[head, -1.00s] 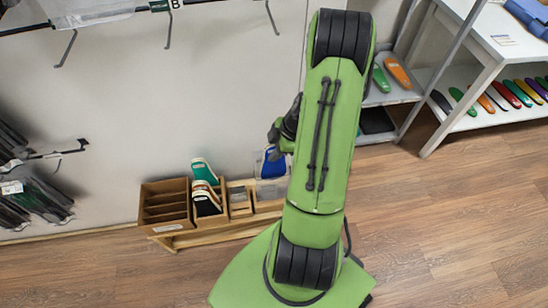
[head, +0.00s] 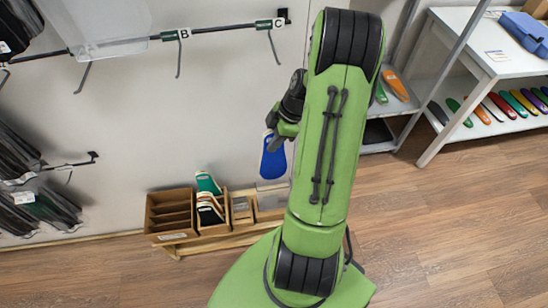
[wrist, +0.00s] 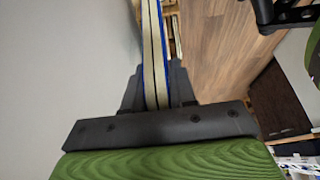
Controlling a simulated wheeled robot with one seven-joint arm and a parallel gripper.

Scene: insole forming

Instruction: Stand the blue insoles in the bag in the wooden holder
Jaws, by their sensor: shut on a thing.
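My gripper (head: 272,140) is shut on the blue insoles (head: 273,160) and holds them up in the air, hanging down beside the wall. In the wrist view the blue insoles (wrist: 153,60) show edge-on between the fingers, as thin layers with blue outer faces and cream inside. I cannot tell whether a bag is around them. The wooden holder (head: 170,237) stands low against the wall, below and left of my gripper. Its left box (head: 168,213) has several slots that look empty. Teal and black insoles (head: 208,196) stand in the compartment to its right.
A hook rail (head: 225,31) runs along the wall, with a clear bag (head: 95,28) hanging at upper left. Dark packs (head: 40,205) hang at far left. A white shelf unit (head: 455,85) with several coloured insoles stands right. The wooden floor in front is clear.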

